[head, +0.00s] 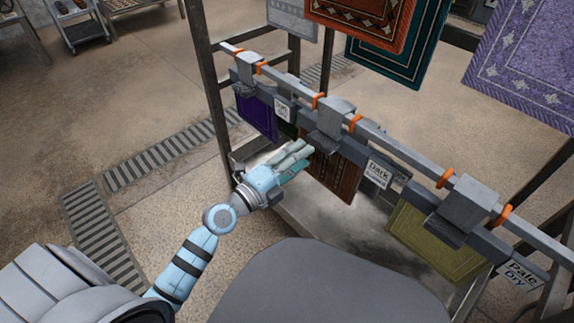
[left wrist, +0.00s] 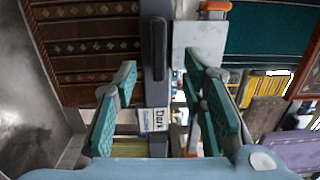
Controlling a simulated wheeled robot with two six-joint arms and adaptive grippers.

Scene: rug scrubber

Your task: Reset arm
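My left gripper (head: 293,160) is in front of the rack, just left of the hanging brown patterned rug (head: 335,172). In the left wrist view its teal-padded fingers (left wrist: 165,105) are spread apart with nothing held between them. Beyond them are a grey bar and a small "Dark" label (left wrist: 153,120). The brown rug also shows at upper left there (left wrist: 85,45). Whether the fingers touch the rack cannot be told. My right gripper is not in view.
A grey rail (head: 385,140) with orange rings and clamps runs across the right. A purple rug (head: 256,112) and an olive rug (head: 435,240) hang below it. Larger rugs hang above, including a lavender one (head: 530,65). Open floor with a drain grate (head: 165,155) lies left.

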